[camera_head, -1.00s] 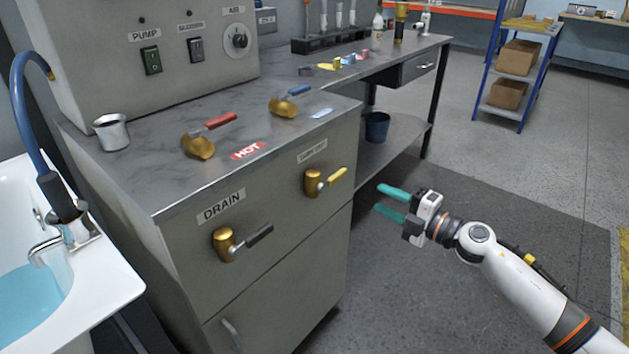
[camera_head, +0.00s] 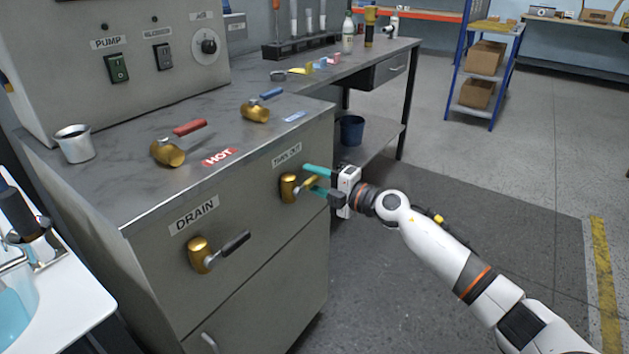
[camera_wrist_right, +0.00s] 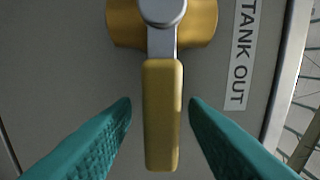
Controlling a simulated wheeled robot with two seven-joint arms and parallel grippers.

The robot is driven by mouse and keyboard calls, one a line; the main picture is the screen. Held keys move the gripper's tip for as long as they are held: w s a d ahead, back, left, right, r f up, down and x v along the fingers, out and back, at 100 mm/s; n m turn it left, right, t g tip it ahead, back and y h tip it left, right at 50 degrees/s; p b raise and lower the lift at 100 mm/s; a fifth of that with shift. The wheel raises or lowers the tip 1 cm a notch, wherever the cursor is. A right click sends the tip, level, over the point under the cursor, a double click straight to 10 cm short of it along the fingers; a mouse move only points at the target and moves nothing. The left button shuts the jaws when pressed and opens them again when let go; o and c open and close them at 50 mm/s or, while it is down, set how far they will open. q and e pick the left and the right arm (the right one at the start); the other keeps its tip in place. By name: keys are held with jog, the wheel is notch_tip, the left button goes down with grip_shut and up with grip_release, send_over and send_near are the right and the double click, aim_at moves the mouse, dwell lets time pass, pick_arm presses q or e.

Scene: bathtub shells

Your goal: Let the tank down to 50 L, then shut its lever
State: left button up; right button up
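The tank lever is a brass valve (camera_head: 289,187) with a yellow handle (camera_head: 311,181) on the cabinet front, under a label that reads TANK OUT (camera_wrist_right: 240,55) in the right wrist view. There the yellow handle (camera_wrist_right: 162,115) lies between the two teal fingers, with a gap on each side. My right gripper (camera_head: 317,180) is open around the handle. No tank and no litre reading can be made out. My left gripper is not in view.
Below the DRAIN label is another brass valve with a black handle (camera_head: 235,243). Red-handled (camera_head: 190,127) and blue-handled (camera_head: 271,93) valves sit on the counter (camera_head: 130,185), beside a metal cup (camera_head: 74,144). A white tub (camera_head: 75,300) stands at left. The floor at right is clear.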

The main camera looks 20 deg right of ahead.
grip_shut()
dwell(0.4)
